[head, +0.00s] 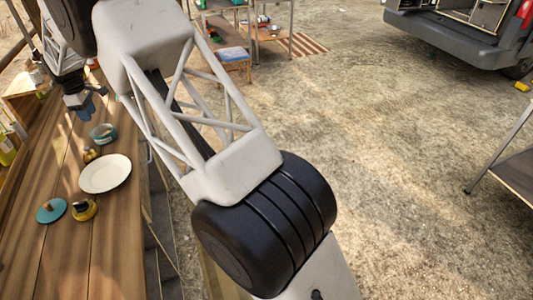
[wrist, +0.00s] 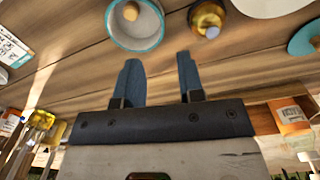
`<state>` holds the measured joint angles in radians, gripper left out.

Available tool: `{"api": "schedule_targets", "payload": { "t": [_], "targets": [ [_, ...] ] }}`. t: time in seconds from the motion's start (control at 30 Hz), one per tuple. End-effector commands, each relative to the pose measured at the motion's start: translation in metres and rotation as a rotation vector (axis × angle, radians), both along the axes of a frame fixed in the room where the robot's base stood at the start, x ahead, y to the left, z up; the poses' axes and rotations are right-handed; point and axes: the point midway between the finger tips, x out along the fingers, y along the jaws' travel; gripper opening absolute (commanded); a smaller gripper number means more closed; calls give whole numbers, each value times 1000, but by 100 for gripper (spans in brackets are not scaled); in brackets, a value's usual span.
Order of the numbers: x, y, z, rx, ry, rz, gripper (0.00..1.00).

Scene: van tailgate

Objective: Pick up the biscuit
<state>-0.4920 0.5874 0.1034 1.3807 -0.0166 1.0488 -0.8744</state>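My gripper (wrist: 160,62) is open, its two blue fingers apart with nothing between them. In the head view my gripper (head: 85,106) is above the wooden table at the left, beyond the bowl. A small tan round piece (wrist: 131,11), possibly the biscuit, lies in the teal-rimmed bowl (wrist: 147,40) just ahead of the fingers. A small brown piece (head: 47,207) sits on a teal saucer (head: 56,215); it could also be the biscuit. I cannot tell which from these frames. The bowl (head: 103,140) also shows in the head view; its contents are unclear there.
A white plate (head: 105,174) lies mid-table. An amber item (wrist: 207,18) stands beside the bowl, and a yellow-and-dark item (head: 84,210) is next to the saucer. Bottles and boxes line the table's left side. Bare wood lies toward the front.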

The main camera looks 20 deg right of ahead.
Motion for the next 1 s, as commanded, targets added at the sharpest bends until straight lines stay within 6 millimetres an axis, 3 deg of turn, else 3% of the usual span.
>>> {"api": "schedule_targets", "payload": {
  "t": [0.17,0.47,1.0],
  "targets": [
    [-8,-22,20,5,-7,-40,35],
    [-41,-90,72,18,-26,-174,35],
    [-134,-217,152,45,-59,-441,35]
  ]
}}
